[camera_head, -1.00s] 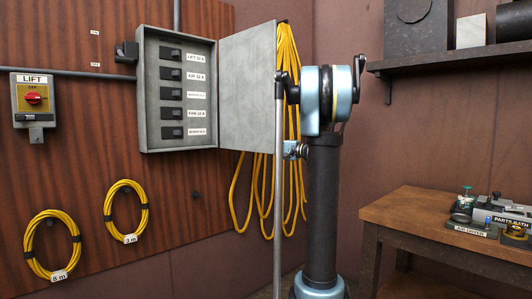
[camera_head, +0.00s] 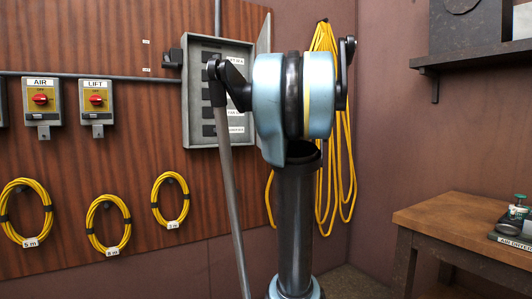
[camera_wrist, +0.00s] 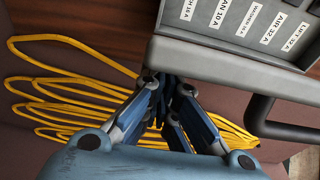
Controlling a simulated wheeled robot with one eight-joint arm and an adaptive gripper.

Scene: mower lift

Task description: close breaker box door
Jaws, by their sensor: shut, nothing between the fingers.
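The grey breaker box (camera_head: 198,133) hangs on the wood panel, open, with its breakers and labels partly showing behind my arm. Its door (camera_head: 263,33) stands open at the right side, seen nearly edge-on; my arm hides its lower part. In the wrist view the box interior (camera_wrist: 238,14) with labels is at the top right. A thick grey edge (camera_wrist: 225,69), apparently the door's, runs below it. A dark curved bar (camera_wrist: 257,122) sticks out from this edge. My gripper (camera_wrist: 168,88) is shut and empty beside the grey edge; contact cannot be told. My arm hides the gripper in the head view.
Yellow cable (camera_head: 345,160) hangs behind my arm and fills the left of the wrist view. Switch boxes (camera_head: 97,101) and coiled cables (camera_head: 108,224) are on the panel at left. A wooden bench (camera_head: 450,222) stands at right, a shelf (camera_head: 480,52) above it.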

